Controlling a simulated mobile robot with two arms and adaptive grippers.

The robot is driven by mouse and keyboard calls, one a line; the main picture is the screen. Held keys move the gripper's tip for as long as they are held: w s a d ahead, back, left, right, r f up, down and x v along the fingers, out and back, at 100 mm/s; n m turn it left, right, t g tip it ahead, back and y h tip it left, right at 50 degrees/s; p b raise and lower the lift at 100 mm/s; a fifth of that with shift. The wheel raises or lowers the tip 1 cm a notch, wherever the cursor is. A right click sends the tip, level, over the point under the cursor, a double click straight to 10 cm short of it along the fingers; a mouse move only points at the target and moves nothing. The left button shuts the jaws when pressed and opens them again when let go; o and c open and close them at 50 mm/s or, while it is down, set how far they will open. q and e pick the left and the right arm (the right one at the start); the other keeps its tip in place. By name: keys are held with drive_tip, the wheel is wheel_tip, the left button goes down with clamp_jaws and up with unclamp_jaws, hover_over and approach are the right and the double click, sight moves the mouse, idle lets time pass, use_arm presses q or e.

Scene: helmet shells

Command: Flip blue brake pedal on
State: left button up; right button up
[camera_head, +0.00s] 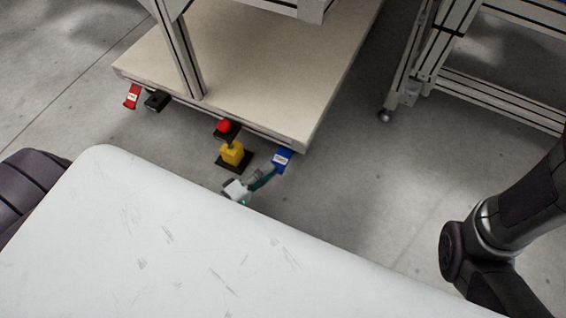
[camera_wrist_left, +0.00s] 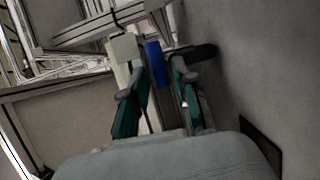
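The blue brake pedal (camera_head: 282,158) sticks out from the front edge of the cart's low platform, near its right corner, with a white label on top. My left gripper (camera_head: 267,177) is down by the floor just in front of it, mostly hidden below my white body. In the left wrist view, the blue pedal (camera_wrist_left: 154,62) shows in the gap between the two teal fingers of the left gripper (camera_wrist_left: 160,62), which stand apart. I cannot tell whether a finger touches it. My right gripper is out of view.
A red pedal (camera_head: 132,96) and a black pedal (camera_head: 157,101) are at the platform's left front. A yellow box with a red button (camera_head: 224,126) stands left of my left gripper. The beige platform (camera_head: 270,60) lies behind; a framed rack (camera_head: 480,90) stands at right.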

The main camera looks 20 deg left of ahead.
sight(283, 161)
use_arm(q)
drive_tip(key=b+x, duration=0.1)
drive_tip(key=x, duration=0.3)
drive_tip(key=shift+w+d+f+b, duration=0.15)
drive_tip(key=shift+w+d+b, duration=0.05)
drive_tip(key=shift+w+b, duration=0.2)
drive_tip(key=shift+w+d, duration=0.3)
drive_tip(key=shift+w, duration=0.3)
drive_tip(key=shift+c, duration=0.3)
clamp_jaws()
drive_tip(key=shift+b, duration=0.3)
